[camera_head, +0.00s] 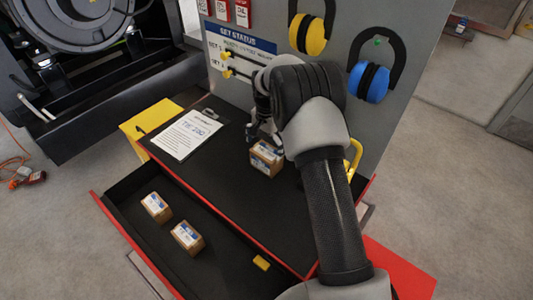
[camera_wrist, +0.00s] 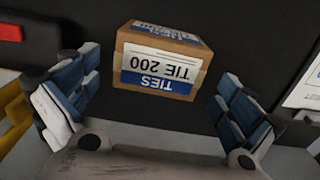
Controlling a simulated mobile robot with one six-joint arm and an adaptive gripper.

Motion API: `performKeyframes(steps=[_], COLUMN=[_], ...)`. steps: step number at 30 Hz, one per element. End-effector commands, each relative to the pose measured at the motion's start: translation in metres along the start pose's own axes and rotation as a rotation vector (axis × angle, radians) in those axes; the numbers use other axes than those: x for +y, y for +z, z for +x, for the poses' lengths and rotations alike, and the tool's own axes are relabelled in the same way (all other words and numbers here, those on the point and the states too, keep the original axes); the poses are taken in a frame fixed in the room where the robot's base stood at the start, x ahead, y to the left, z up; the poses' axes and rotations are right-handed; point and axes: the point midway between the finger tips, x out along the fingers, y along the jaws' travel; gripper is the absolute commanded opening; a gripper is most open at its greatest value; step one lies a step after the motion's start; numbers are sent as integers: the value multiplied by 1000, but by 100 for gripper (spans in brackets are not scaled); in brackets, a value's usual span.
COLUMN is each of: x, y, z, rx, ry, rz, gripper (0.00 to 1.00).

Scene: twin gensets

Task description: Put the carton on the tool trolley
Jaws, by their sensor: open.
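A brown carton (camera_head: 266,158) with a blue and white label stands on the black top of the tool trolley (camera_head: 225,185), by my arm. In the wrist view the carton (camera_wrist: 160,62) shows the words TIES and TIE 200 upside down. My gripper (camera_head: 262,136) is open just beside and above this carton. In the wrist view its two fingers stand apart to the left and right of the carton, with visible gaps on both sides. Two similar cartons, one farther left (camera_head: 156,207) and one nearer (camera_head: 187,237), lie in the open drawer.
A sheet marked TIE 200 on a clipboard (camera_head: 186,134) lies on the trolley top at left. The red-edged drawer (camera_head: 128,236) stands open and holds a small yellow item (camera_head: 261,262). A grey panel with yellow earmuffs (camera_head: 308,34) and blue earmuffs (camera_head: 369,81) rises behind the trolley.

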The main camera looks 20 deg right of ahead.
Motion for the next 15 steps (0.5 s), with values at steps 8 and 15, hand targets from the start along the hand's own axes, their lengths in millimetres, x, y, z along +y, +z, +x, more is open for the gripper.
performKeyframes(steps=[8, 15], x=[0, 10], y=[0, 15], z=[-38, -97], rx=[0, 27], ry=[0, -31], rz=[0, -83], gripper=[100, 100])
